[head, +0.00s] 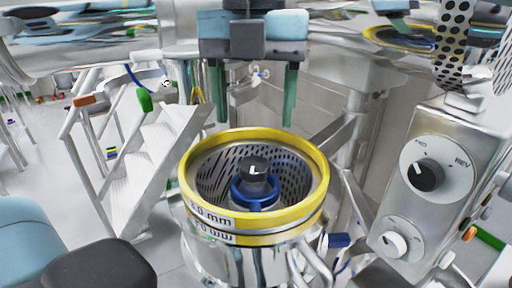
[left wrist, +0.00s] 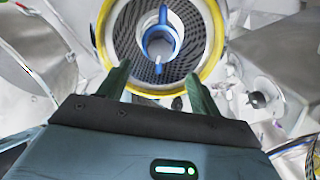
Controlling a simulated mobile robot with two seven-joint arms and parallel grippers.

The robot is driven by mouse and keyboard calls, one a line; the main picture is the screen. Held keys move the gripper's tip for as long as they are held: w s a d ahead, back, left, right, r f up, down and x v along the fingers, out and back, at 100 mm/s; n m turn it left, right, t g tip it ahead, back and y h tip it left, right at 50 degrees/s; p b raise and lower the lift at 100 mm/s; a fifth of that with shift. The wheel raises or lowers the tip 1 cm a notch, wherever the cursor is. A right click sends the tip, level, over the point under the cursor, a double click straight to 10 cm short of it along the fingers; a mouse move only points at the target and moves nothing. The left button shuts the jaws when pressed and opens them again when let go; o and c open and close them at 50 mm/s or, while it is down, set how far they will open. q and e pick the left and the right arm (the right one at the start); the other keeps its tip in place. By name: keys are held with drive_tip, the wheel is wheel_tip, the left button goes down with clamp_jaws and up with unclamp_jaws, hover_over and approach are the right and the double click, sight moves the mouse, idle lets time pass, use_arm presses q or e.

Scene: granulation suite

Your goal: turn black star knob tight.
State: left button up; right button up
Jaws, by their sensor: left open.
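A black knob (head: 257,169) with a pale mark on top sits on the blue hub (head: 256,191) in the middle of a round perforated basket. Its star shape cannot be made out. A yellow ring (head: 190,199) lettered in mm surrounds the basket. My left gripper (head: 256,122) is open and empty, above the knob and apart from it, fingers pointing down. In the left wrist view, the left gripper's fingers (left wrist: 155,76) are spread below the blue hub (left wrist: 152,43); the black knob is not clear there. My right gripper is not in view.
White steps (head: 155,160) with handrails are at left. A blue-handled fitting (head: 340,240) juts out beside the basket.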

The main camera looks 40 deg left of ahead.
sight(254, 163)
use_arm(q)
drive_tip(key=shift+f, duration=0.35)
drive_tip(key=shift+f+p, duration=0.35)
drive_tip(key=shift+f, duration=3.15)
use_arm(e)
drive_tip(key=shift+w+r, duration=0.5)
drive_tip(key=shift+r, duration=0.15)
